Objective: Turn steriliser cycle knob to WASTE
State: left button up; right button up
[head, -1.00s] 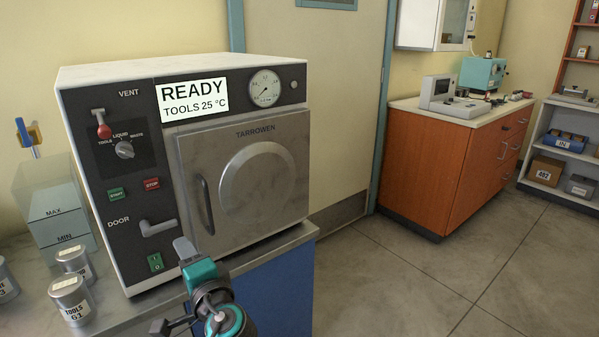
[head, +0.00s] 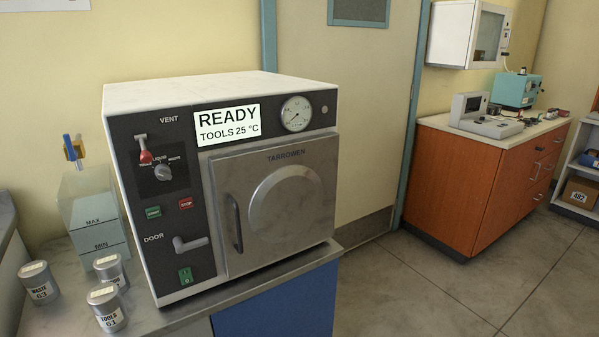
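The steriliser (head: 220,180) stands on a metal bench, its door shut. Its display (head: 227,122) reads READY, TOOLS 25 °C. The cycle knob (head: 163,172) is a small round grey dial on the dark left panel, below the red-tipped vent lever (head: 144,154). Labels TOOLS, LIQUID and WASTE sit around the knob. The lever partly covers the TOOLS label. The knob's pointer is too small to read with certainty. Neither of my grippers is in the head view.
A START button (head: 153,212), a STOP button (head: 186,203) and a door handle (head: 190,244) sit below the knob. Several labelled canisters (head: 108,308) and a clear water tank (head: 97,222) stand left of the steriliser. Floor to the right is open.

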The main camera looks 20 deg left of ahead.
aim_at(162, 171)
jog(key=u, duration=1.25)
